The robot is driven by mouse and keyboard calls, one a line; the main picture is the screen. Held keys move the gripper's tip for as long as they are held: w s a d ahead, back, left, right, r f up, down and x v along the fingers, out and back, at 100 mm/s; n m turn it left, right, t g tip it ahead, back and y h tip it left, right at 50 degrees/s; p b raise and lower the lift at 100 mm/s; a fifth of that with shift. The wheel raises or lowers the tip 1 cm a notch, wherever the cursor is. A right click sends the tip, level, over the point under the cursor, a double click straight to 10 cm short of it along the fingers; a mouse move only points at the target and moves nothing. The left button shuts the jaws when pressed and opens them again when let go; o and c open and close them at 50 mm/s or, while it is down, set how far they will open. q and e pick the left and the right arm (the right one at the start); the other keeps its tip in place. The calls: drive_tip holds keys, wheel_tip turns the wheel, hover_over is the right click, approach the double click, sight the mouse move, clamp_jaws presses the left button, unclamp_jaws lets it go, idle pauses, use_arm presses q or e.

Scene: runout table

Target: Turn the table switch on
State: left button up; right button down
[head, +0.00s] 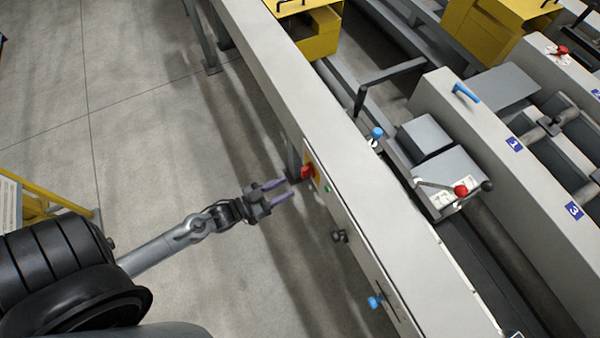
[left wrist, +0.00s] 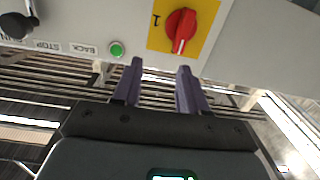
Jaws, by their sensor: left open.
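The table switch is a red rotary knob (head: 307,172) on a yellow plate, on the side face of the long grey table beam (head: 262,62). In the left wrist view the red knob (left wrist: 181,27) sits on its yellow plate (left wrist: 157,38) near the top, with a "1" beside it. My left gripper (head: 282,190) is open, its two purple fingers pointing at the panel just short of the knob. In the left wrist view the fingers (left wrist: 158,72) appear below the knob, apart from it and empty. My right gripper is not in view.
A green button (left wrist: 116,49) sits beside the knob, with STOP and BACK labels and a black knob (left wrist: 16,25) further left. A blue knob (head: 375,302) is further along the beam. The floor left of the table is clear, except a yellow frame (head: 45,195).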

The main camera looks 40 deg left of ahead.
sight(302, 173)
use_arm(q)
drive_tip(key=a+f, duration=0.2)
drive_tip(key=a, duration=0.2)
drive_tip(key=shift+m+h, duration=0.4)
drive_tip(key=b+x, duration=0.1)
drive_tip(key=x, duration=0.5)
drive_tip(key=b+x, duration=0.1)
drive_tip(key=x, duration=0.2)
drive_tip(key=shift+w+d+b, duration=0.1)
drive_tip(key=shift+d+b, duration=0.2)
drive_tip(key=shift+d, duration=0.05)
clamp_jaws()
